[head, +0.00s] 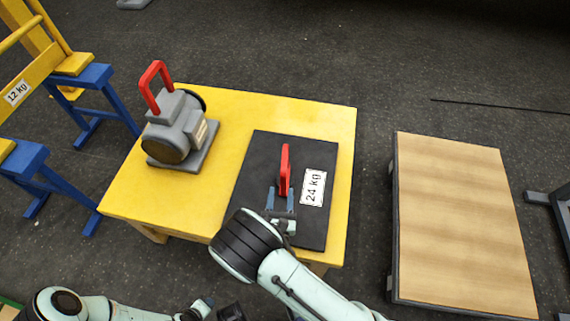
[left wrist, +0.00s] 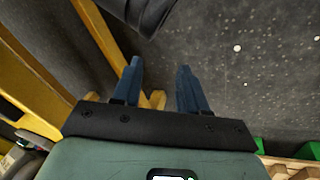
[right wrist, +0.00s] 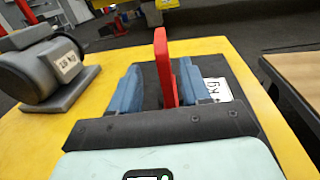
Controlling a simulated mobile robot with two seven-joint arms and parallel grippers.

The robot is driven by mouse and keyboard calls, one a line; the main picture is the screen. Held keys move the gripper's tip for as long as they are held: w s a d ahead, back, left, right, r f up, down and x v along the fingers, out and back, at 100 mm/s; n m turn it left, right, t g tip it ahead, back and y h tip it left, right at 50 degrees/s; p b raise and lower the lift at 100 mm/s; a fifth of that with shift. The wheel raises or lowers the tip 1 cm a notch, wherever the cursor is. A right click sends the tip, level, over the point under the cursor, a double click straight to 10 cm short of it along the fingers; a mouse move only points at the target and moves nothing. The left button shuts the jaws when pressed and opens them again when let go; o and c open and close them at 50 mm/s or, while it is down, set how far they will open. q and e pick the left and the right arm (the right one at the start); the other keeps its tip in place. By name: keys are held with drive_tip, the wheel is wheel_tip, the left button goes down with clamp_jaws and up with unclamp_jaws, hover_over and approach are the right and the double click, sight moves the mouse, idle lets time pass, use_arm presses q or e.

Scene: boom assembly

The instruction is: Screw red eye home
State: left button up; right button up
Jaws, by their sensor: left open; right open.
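The red eye (head: 285,170) stands upright on the black plate (head: 259,160) labelled 24 kg, on the yellow table. My right gripper (head: 281,190) is open at the red eye, on its near side. In the right wrist view the red eye (right wrist: 163,68) rises between the two blue fingers (right wrist: 161,88), with gaps visible beside it. Whether its base is flush with the plate is hidden behind the gripper. My left gripper (left wrist: 158,85) is open and empty, low beside the table; it shows only partly at the bottom of the head view.
A grey motor (head: 180,130) with a red handle (head: 156,84) stands at the table's left. A wooden-topped platform (head: 460,215) is to the right, across a floor gap. A yellow frame labelled 12 kg (head: 17,92) rests on blue trestles (head: 97,77) at left. The yellow table (head: 225,110) has free room behind the plate.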

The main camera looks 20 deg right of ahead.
sight(284, 162)
drive_tip(key=b+x, duration=0.2)
drive_tip(key=x, duration=0.8)
use_arm(q)
drive_tip(key=s+f+g, duration=0.1)
drive_tip(key=s+f, duration=0.3)
drive_tip(key=shift+s+a+f+g, duration=0.3)
drive_tip(key=shift+s+a, duration=0.1)
drive_tip(key=shift+a, duration=0.05)
use_arm(e)
drive_tip(key=shift+w+d, duration=0.4)
drive_tip(key=shift+w, duration=0.2)
clamp_jaws()
use_arm(q)
drive_tip(key=shift+w+r, duration=0.1)
